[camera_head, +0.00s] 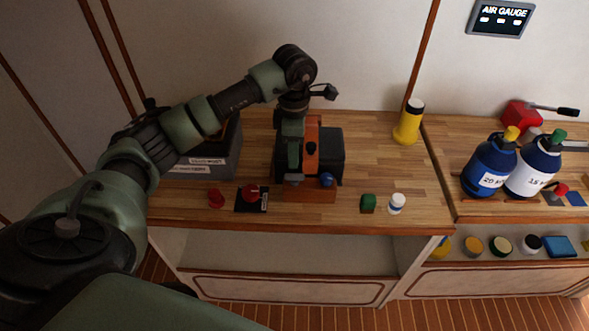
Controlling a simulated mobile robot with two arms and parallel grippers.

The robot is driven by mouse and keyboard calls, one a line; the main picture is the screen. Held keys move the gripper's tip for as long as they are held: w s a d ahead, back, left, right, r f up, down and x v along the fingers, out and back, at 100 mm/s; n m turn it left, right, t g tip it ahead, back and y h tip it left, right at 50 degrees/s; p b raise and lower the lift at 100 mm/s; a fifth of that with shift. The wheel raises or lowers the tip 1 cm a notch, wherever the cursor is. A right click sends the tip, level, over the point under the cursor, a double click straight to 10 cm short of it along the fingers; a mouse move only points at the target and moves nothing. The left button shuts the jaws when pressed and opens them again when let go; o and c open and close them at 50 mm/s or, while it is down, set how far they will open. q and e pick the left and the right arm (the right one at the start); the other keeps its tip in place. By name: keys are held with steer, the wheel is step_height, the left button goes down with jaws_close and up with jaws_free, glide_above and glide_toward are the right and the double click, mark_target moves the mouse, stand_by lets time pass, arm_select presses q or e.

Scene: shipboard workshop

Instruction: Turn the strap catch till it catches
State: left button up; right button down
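A dark case (333,157) with an orange band (313,135) over it stands on the wooden bench. A small dark round part (311,147) sits on the band; I cannot tell whether it is the strap catch. My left gripper (294,178) points down at the left front of the case and hides part of it. Its fingertips are small here, and I cannot tell whether they are open or touch the case. A blue knob (327,179) is at the case's front, right of my gripper. My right gripper is not in view.
On the bench are a red knob on a black plate (251,195), a red piece (216,197), a green block (368,203), a white bottle (397,203) and a yellow cylinder (408,125). A labelled dark box (207,163) stands behind my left arm.

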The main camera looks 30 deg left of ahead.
mark_target(294, 174)
arm_select(q)
step_height(294, 174, down, 5)
steer(key=shift+d+f+p, duration=0.1)
steer(key=shift+f+p, duration=0.1)
steer(key=shift+p, duration=0.65)
steer(key=shift+f, duration=0.8)
jaws_close()
